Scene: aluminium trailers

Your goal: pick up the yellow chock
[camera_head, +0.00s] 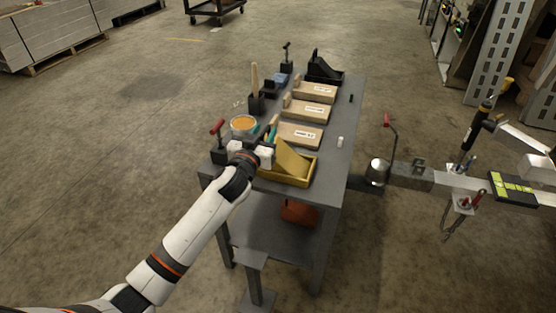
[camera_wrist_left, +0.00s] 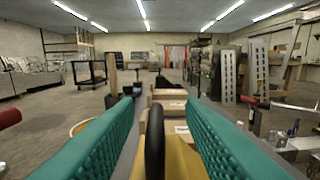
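The yellow chock (camera_head: 293,160), a wedge with a sloping plate over a boxy base, sits at the near end of the grey table. My left gripper (camera_head: 268,143) is at its left side and hides part of it. In the left wrist view the gripper's teal fingers (camera_wrist_left: 160,112) are spread apart. A dark upright bar (camera_wrist_left: 154,145) stands between them, with gaps on both sides. Yellow surface of the chock (camera_wrist_left: 184,160) shows below and behind the bar. I cannot tell whether the bar belongs to the chock. My right gripper is in neither view.
The grey table (camera_head: 335,140) also holds several labelled wooden blocks (camera_head: 308,110), a round tin (camera_head: 243,124), a red-handled clamp (camera_head: 217,140) and a black chock (camera_head: 322,70). A trailer coupling (camera_head: 410,175) stands to the right. Open floor (camera_head: 120,150) lies to the left.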

